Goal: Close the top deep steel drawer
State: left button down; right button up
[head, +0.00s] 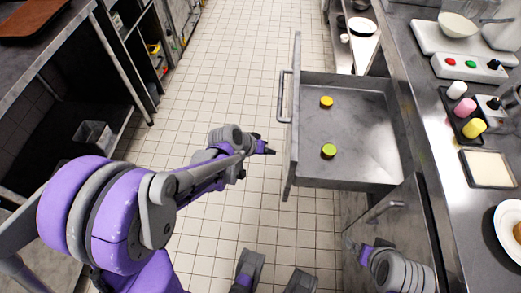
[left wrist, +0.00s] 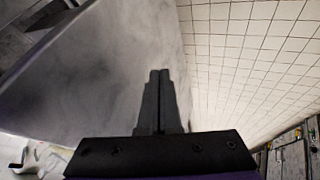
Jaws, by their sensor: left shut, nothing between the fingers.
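The top deep steel drawer (head: 350,172) stands pulled out from the right-hand counter, its inside open to view. Its upright front panel (head: 295,130) faces left and carries a bar handle (head: 283,97). My left gripper (head: 271,151) is shut and empty, just left of the front panel and below the handle in the picture. In the left wrist view, the shut fingers (left wrist: 160,85) point along a grey steel face, seemingly the front panel (left wrist: 100,85). I cannot tell whether they touch it. My right gripper (head: 358,247) is low at the right, near the cabinet; its fingers are unclear.
Two small round yellow-topped items (head: 326,102) (head: 329,151) sit in the drawer. The counter (head: 440,150) holds a bowl (head: 458,25), colored bottles and a plate (head: 509,232). A dark shelf unit (head: 75,100) stands left. Tiled floor (head: 225,70) between is clear.

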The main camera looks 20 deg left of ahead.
pick_arm(q)
jog(key=d, duration=0.2)
jog(key=w+d, duration=0.1)
jog(key=shift+d+r, duration=0.15)
jog(key=shift+d, duration=0.2)
jog(key=w+d, duration=0.3)
jog(key=d, duration=0.8)
jog(key=w+d, duration=0.3)
jog(key=d, duration=0.8)
jog(key=w+d, duration=0.3)
jog(key=d, duration=0.8)
jog(key=shift+w, duration=0.15)
jog(key=shift+r, duration=0.1)
